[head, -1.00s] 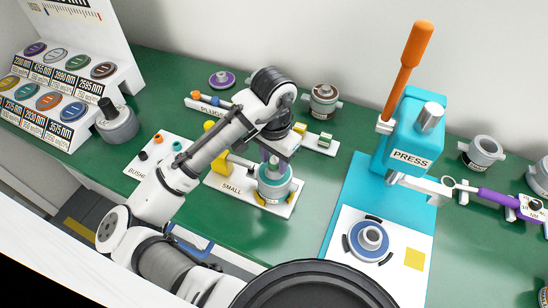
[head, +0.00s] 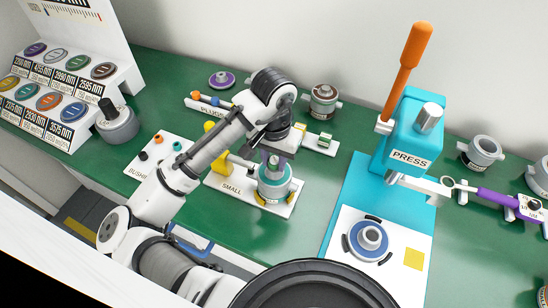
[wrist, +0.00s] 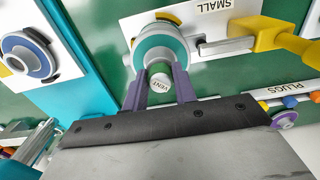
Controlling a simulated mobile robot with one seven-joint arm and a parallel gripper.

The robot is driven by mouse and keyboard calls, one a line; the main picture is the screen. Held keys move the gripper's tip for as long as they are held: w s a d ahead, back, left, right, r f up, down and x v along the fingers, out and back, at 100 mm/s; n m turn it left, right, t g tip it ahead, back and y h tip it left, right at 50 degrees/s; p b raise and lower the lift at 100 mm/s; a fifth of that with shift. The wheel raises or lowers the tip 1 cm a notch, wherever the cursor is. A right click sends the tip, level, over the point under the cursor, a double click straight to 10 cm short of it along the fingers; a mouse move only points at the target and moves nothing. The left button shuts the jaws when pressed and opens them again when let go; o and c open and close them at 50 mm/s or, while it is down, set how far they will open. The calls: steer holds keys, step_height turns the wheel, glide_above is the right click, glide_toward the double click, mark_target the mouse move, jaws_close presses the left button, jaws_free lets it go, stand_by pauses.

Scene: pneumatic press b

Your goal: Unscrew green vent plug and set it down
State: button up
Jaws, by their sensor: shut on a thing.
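The vent plug (wrist: 160,84) has a pale cap marked VENT and a green rim in the wrist view. My gripper (wrist: 161,76) is shut on it, with one purple-grey finger on each side. The plug is at the teal-topped cylinder body (wrist: 163,43), which stands upright in the SMALL fixture (head: 231,188). In the head view the plug (head: 273,161) shows small and green just above the body (head: 275,184), below my wrist. I cannot tell whether its thread is still engaged.
A yellow-handled clamp (wrist: 270,36) sits beside the body. The PLUGS rack (head: 207,106) is behind, the BUSHINGS board (head: 145,160) to the left. The blue press (head: 408,140) with its orange lever stands right. Green bench is clear between fixture and press.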

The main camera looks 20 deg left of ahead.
steer(key=shift+n, duration=0.3)
steer(key=shift+n, duration=0.8)
steer(key=shift+n, duration=0.9)
steer(key=shift+n, duration=0.8)
steer(key=shift+d+n, duration=0.1)
steer(key=shift+n, duration=0.8)
